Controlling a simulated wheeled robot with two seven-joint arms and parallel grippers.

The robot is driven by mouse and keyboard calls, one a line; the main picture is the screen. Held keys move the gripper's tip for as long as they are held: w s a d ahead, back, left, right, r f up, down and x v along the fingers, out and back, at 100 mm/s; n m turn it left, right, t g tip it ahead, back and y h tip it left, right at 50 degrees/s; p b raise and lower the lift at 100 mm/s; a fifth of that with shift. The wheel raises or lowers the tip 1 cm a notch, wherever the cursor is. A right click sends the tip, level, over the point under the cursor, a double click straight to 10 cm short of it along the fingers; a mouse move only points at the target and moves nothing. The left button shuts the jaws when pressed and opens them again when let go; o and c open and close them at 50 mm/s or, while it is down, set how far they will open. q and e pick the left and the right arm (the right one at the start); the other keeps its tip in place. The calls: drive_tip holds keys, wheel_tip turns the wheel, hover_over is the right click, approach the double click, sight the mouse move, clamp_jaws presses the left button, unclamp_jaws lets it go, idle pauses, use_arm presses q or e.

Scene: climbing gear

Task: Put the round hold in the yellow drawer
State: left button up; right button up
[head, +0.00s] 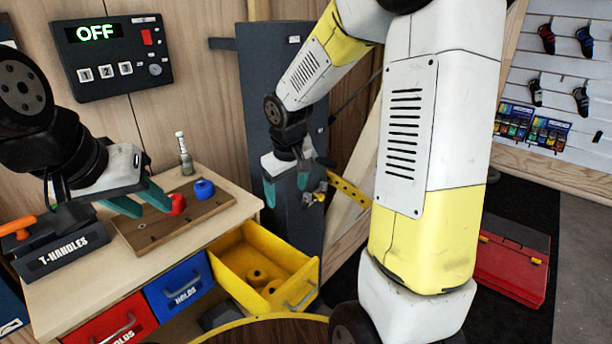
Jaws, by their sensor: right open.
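On a wooden board (150,236) on the tabletop sit a blue round hold (204,189) and a red hold (178,204), which is partly hidden by a finger of my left gripper. My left gripper (154,211) has its teal fingers apart, with the red hold just beyond the right finger; I cannot tell whether they touch. My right gripper (286,188) is open and empty, in the air above and behind the drawer.
Closed red (92,333) and blue (163,298) drawers are left of the yellow one. A T-handles block (62,252) stands on the table's left, a small bottle (184,155) behind the board. A round wooden top (270,332) is in front. A red case (510,268) lies right.

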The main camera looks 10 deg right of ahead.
drive_tip(key=s+d+r+m+t+y, duration=0.1)
drive_tip(key=s+r+m, duration=0.1)
drive_tip(key=s+r, duration=0.5)
drive_tip(key=s+d+r+m+t+y, duration=0.1)
drive_tip(key=s+d+r+m+t, duration=0.1)
drive_tip(key=s+r, duration=0.5)
drive_tip(key=s, duration=0.6)
drive_tip(key=shift+r+m, duration=0.15)
drive_tip(key=shift+m, duration=0.25)
drive_tip(key=shift+d, duration=0.1)
drive_tip(key=shift+c, duration=0.2)
